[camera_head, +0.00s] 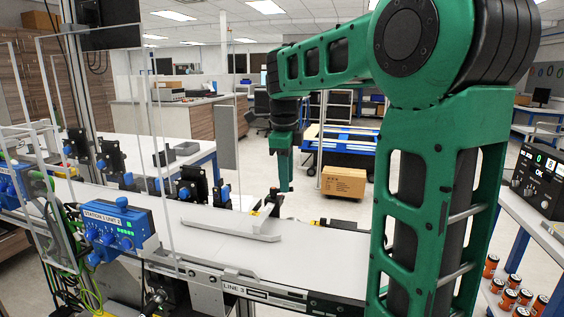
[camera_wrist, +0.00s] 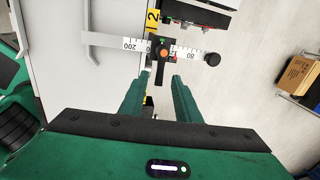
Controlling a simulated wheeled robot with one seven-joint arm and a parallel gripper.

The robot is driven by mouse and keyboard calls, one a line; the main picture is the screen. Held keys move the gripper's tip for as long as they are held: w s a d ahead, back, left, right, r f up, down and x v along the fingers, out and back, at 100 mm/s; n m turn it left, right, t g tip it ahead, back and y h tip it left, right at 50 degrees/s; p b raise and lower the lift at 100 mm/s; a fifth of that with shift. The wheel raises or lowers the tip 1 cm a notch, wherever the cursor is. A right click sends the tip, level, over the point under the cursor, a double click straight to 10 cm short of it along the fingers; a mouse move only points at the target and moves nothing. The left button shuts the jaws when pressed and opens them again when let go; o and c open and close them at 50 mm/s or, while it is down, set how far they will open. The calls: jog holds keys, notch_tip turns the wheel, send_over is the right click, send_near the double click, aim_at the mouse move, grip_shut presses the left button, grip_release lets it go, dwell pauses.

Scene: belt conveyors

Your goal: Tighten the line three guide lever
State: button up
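In the wrist view, a black lever (camera_wrist: 159,75) with an orange-red hub (camera_wrist: 164,53) sits across a white scale bar (camera_wrist: 190,55) marked 200 and 80. The lever points toward my gripper (camera_wrist: 161,84), whose two green fingers are open, one on each side of its end. I cannot tell whether they touch it. In the head view my gripper (camera_head: 285,183) hangs from the arm, pointing down just above the dark guide clamp (camera_head: 273,201) at the belt's far edge. The "LINE 3" label (camera_head: 232,289) is on the near conveyor rail.
A pale guide rail (camera_head: 215,229) lies over the white belt. A blue station unit (camera_head: 118,231) and clear panels stand at left. Several black sensor mounts (camera_head: 192,187) line the far edge. A black knob (camera_wrist: 212,59) ends the scale bar. A cardboard box (camera_head: 343,182) sits beyond.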

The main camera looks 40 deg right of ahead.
notch_tip(320, 180, up, 8)
jog(key=a, duration=0.1)
jog(key=shift+s+a+r, duration=0.2)
jog(key=shift+s+r, duration=0.05)
jog(key=shift+s, duration=0.15)
dwell(0.4)
